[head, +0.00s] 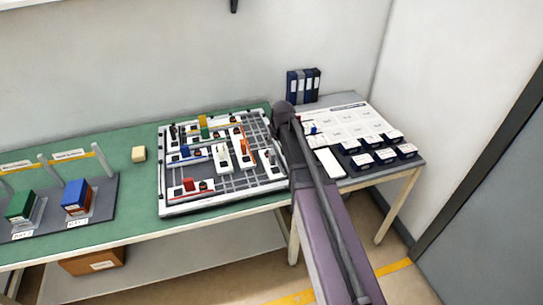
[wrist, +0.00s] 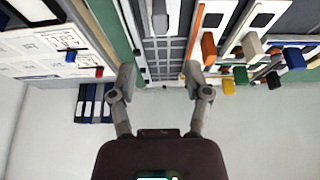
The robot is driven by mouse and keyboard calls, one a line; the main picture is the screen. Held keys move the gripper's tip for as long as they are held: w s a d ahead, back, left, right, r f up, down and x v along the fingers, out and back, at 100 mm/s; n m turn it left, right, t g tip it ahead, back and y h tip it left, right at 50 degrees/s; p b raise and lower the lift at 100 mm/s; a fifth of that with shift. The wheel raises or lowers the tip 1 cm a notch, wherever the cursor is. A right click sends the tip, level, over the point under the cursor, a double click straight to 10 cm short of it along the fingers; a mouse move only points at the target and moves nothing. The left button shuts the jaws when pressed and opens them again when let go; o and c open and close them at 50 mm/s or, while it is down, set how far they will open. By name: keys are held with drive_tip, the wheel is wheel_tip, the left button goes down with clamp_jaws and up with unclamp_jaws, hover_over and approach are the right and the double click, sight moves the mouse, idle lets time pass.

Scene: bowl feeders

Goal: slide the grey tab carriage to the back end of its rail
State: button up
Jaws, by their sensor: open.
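What looks like the grey tab carriage (wrist: 160,20) shows at the top middle of the wrist view, cut by the frame edge, on a narrow pale rail. In the head view it appears as the small grey-and-white piece (head: 268,157) near the right front of the white-framed board (head: 225,203). My gripper (wrist: 160,76) is open and empty in the wrist view, its fingers spread either side of the grey grid strip below the carriage. The carriage is not between the fingertips. In the head view my arm hides the gripper.
Orange (wrist: 208,46), white (wrist: 252,44) and blue (wrist: 293,58) tabs stand right of the gripper in the wrist view. The right-hand table (head: 380,175) carries a white sheet and several dark boxes. Binders (head: 303,85) stand behind. Bins sit at the left.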

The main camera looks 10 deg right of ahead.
sight(272, 153)
drive_tip(key=shift+w+f, duration=0.1)
drive_tip(key=shift+f, duration=0.05)
drive_tip(key=b+x, duration=1.2)
drive_tip(key=x, duration=0.1)
drive_tip(key=shift+a+f+b, duration=0.1)
drive_tip(key=shift+f+b, duration=0.15)
drive_tip(key=shift+b, duration=0.1)
idle(0.4)
clamp_jaws()
idle(0.3)
